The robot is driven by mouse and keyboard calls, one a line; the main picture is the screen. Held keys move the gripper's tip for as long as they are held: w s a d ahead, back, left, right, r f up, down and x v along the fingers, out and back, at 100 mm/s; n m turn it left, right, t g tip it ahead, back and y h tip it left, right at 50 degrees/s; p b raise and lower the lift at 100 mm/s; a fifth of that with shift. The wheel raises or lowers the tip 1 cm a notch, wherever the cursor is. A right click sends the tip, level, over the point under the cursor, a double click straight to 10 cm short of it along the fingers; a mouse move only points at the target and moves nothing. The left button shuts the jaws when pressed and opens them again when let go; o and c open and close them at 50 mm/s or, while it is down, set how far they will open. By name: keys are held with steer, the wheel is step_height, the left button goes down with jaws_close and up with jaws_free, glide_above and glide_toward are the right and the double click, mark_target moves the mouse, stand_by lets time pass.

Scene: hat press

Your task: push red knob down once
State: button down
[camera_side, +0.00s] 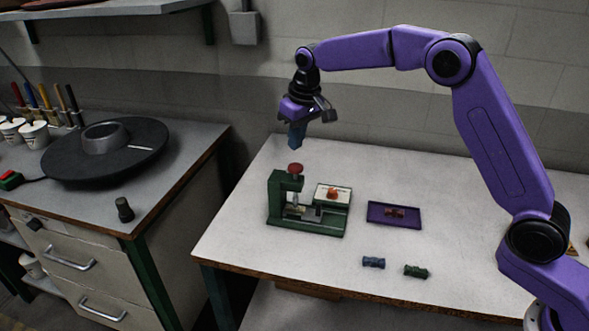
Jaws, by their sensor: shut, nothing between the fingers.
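The red knob (295,169) sits on top of the green press (279,199), near the left side of the white table. The knob stands up above the press frame. My gripper (297,143) is shut and empty. It points down and hangs above the knob, with a visible gap between them in the picture. The press has a silvery part under its head and a white plate (342,191) at its right, with a small orange-red piece (332,193) on it.
A purple tray (378,220) holding a brown piece (395,212) lies right of the press. A blue piece (373,262) and a green piece (416,271) lie in front. The table's back middle is clear.

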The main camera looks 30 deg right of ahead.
steer(key=shift+w+v, duration=0.2)
steer(key=shift+v, duration=0.85)
steer(key=shift+w+v, duration=0.25)
steer(key=shift+v, duration=0.75)
stand_by(1.5)
steer(key=shift+a+r, duration=0.1)
steer(key=s+a+n+g, duration=0.1)
steer(key=s+n, duration=0.4)
steer(key=s, duration=1.7)
steer(key=s+d+f+n, duration=0.1)
steer(key=s+d+f, duration=0.1)
steer(key=s+d, duration=0.2)
steer(key=s+d+f+n, duration=0.2)
steer(key=s+d, duration=0.2)
steer(key=s, duration=0.7)
steer(key=s+d+f+n+g, duration=0.1)
steer(key=s+d, duration=0.3)
steer(key=s, duration=0.4)
steer(key=shift+f+n, duration=0.3)
steer(key=shift+f, duration=0.45)
